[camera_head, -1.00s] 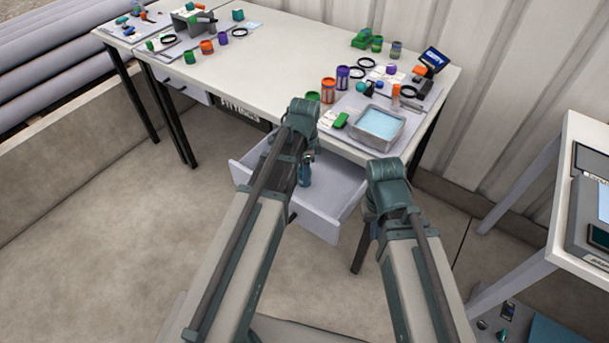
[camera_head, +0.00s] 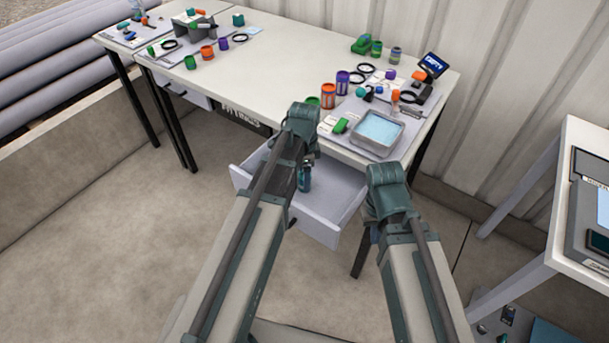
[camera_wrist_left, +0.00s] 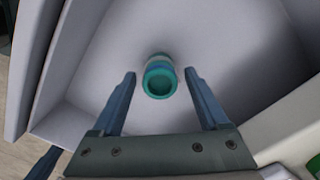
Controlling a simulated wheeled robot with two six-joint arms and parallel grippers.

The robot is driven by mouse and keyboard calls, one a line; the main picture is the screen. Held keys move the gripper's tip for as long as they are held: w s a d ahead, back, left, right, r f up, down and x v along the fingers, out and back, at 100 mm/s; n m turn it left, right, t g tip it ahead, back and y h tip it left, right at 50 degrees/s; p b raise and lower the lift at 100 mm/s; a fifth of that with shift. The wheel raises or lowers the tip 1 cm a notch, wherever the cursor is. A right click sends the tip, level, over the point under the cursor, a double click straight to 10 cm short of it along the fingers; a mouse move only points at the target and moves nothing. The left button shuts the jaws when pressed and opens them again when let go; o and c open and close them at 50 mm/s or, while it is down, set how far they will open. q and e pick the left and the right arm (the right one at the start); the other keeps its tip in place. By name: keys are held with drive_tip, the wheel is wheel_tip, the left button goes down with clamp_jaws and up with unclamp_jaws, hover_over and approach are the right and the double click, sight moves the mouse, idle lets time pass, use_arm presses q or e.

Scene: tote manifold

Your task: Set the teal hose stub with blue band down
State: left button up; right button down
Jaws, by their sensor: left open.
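The teal hose stub (camera_wrist_left: 160,77) with its blue band shows in the left wrist view, open end toward the camera. It appears to stand on the floor of the open drawer (camera_wrist_left: 95,100), which also shows in the head view (camera_head: 337,190). My left gripper (camera_wrist_left: 160,73) is open, one finger on each side of the stub with a visible gap at both. In the head view my left gripper (camera_head: 304,178) reaches into the drawer, and the stub cannot be made out there. My right gripper (camera_head: 374,235) is mostly hidden behind its own wrist; its jaws cannot be read.
The white table (camera_head: 275,75) above the drawer carries a grey tray (camera_head: 378,132), orange and purple cylinders (camera_head: 327,95), black rings and other small parts. Another table (camera_head: 575,140) stands at the right. The drawer's floor around the stub is clear.

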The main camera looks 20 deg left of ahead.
use_arm(q)
wheel_tip(320, 180, up, 12)
drive_tip(key=p, duration=1.1)
drive_tip(key=s+d+n, duration=0.3)
drive_tip(key=s, duration=0.1)
drive_tip(key=s+d+n, duration=0.3)
drive_tip(key=s+d, duration=0.1)
drive_tip(key=s, duration=0.1)
drive_tip(key=s+d+n+y, duration=0.1)
drive_tip(key=s+d+n, duration=0.2)
drive_tip(key=s, duration=0.2)
drive_tip(key=shift+s+d, duration=0.25)
drive_tip(key=shift+d, duration=0.05)
